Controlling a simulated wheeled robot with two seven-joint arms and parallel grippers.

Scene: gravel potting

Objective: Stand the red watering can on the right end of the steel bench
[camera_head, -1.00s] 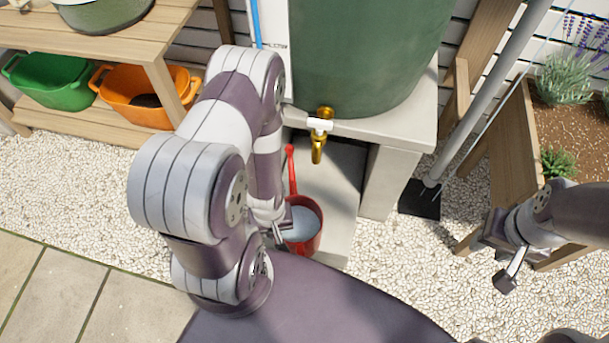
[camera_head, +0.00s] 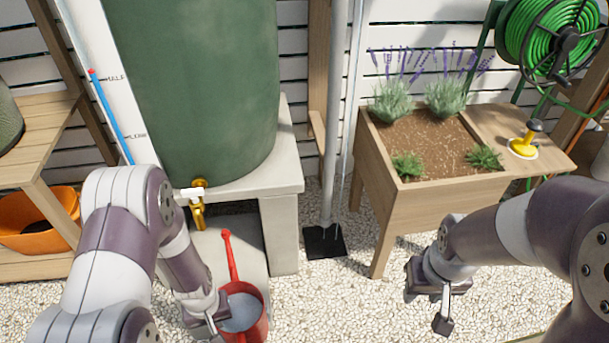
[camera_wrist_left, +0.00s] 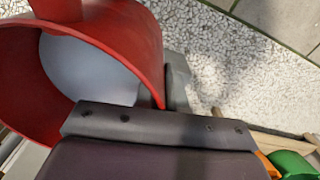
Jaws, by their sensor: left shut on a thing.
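The red watering can (camera_head: 262,325) is low in the head view, with its long red spout or handle (camera_head: 230,257) pointing up. A pale, water-like surface shows inside it. My left gripper (camera_head: 214,322) is shut on the can's left side. In the left wrist view the can's red wall and rim (camera_wrist_left: 115,32) fill the upper left, tight against my dark gripper. My right gripper (camera_head: 443,308) hangs over the gravel in front of the planter, away from the can; its opening is unclear. No steel bench is in view.
A green tank (camera_head: 205,90) with a brass tap (camera_head: 198,212) stands on a concrete stand (camera_head: 283,225). A wooden planter (camera_head: 425,215) is at right, with a yellow-based tool (camera_head: 523,149) on its side shelf. A hose reel (camera_head: 548,40) hangs behind. Gravel (camera_head: 330,305) is open between.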

